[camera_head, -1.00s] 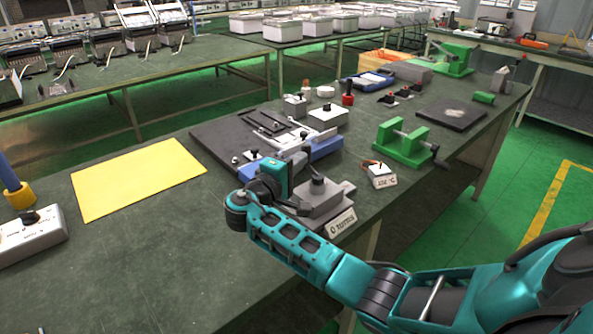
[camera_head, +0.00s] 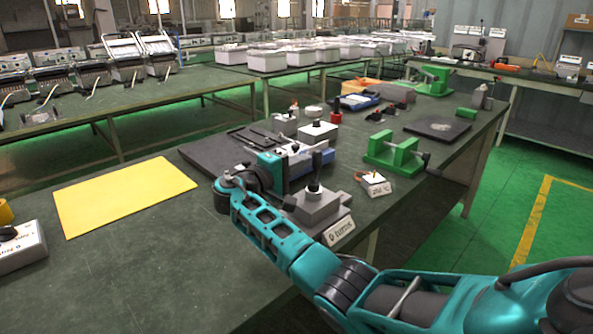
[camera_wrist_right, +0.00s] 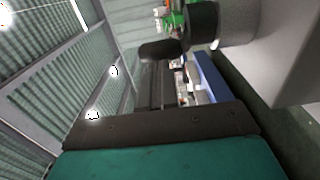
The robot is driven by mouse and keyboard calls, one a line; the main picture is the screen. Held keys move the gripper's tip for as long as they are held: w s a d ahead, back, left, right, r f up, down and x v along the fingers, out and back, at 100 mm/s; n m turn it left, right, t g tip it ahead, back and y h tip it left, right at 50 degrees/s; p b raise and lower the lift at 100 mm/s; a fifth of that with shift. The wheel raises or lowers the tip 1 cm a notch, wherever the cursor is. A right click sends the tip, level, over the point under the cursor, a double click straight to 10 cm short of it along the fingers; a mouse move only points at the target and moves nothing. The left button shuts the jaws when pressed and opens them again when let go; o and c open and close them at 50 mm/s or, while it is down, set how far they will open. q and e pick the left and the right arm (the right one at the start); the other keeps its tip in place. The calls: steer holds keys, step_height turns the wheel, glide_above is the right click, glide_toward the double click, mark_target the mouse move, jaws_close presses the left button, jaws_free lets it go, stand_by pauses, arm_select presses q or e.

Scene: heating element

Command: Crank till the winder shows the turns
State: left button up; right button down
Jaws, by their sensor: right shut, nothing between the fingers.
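The winder appears to be a grey box (camera_head: 319,210) on the near table edge, with a black crank handle (camera_head: 316,166) standing up from its top. A white plate (camera_head: 340,231) on its front seems to start with a 0; the rest is too small to read. My right gripper (camera_head: 283,166) is just left of the handle, and its fingertips are hidden in the head view. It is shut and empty. The right wrist view shows the grey box (camera_wrist_right: 275,45) and the black handle (camera_wrist_right: 161,50) close ahead, apart from the gripper body. My left gripper is not in view.
A green stand (camera_head: 392,152) and a small labelled block (camera_head: 375,184) are to the right. A yellow sheet (camera_head: 125,195) lies left, with bare table in front of it.

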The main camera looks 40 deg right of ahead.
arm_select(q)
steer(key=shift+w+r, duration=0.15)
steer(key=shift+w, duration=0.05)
arm_select(e)
steer(key=shift+s+d, duration=0.15)
steer(key=shift+d, duration=0.8)
steer(key=shift+d, duration=0.1)
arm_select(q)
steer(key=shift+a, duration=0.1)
arm_select(e)
steer(key=shift+s+d, duration=0.15)
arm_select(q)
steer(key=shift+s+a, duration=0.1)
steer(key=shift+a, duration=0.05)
